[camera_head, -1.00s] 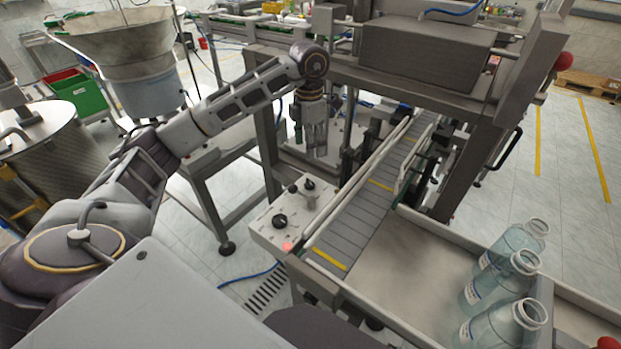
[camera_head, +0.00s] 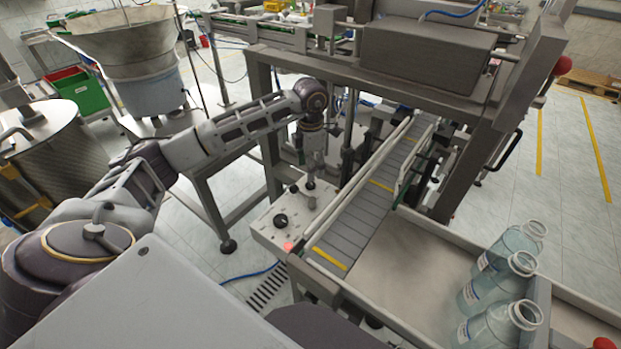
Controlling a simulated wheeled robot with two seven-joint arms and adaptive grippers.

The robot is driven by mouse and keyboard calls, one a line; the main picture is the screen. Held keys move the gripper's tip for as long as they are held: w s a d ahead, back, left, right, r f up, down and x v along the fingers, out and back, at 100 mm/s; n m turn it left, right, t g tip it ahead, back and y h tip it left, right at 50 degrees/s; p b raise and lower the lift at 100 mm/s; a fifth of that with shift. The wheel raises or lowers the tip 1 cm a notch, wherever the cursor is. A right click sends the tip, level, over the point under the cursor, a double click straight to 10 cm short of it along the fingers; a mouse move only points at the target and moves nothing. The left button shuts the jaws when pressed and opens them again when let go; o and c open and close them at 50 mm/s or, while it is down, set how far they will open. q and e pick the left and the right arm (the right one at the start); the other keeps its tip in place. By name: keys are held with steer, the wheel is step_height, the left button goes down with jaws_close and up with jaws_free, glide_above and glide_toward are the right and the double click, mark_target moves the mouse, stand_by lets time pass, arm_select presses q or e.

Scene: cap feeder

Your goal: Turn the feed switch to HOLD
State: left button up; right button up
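A pale control box (camera_head: 262,229) stands beside the conveyor, with a black knob (camera_head: 281,220) near its front, a lit pink-red button (camera_head: 288,246) at its front corner and smaller dark controls at the back. Labels are too small to read, so I cannot tell which control is the feed switch or its setting. My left gripper (camera_head: 311,182) points down over the back of the box, its fingertips at or just above a rear control (camera_head: 311,203). The gripper partly hides this area, and I cannot tell whether it touches or grips. My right gripper is not in view.
A slatted conveyor (camera_head: 362,210) with side rails runs right of the box. A metal machine frame (camera_head: 262,115) rises behind it. Several clear bottles (camera_head: 485,291) stand in a tray (camera_head: 420,255) at the lower right. Open floor lies left of the box.

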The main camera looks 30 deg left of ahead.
mark_target(310, 184)
arm_select(q)
steer(key=shift+f+p, duration=0.4)
steer(key=shift+f, duration=2.55)
steer(key=shift+c, duration=0.3)
steer(key=c, duration=1)
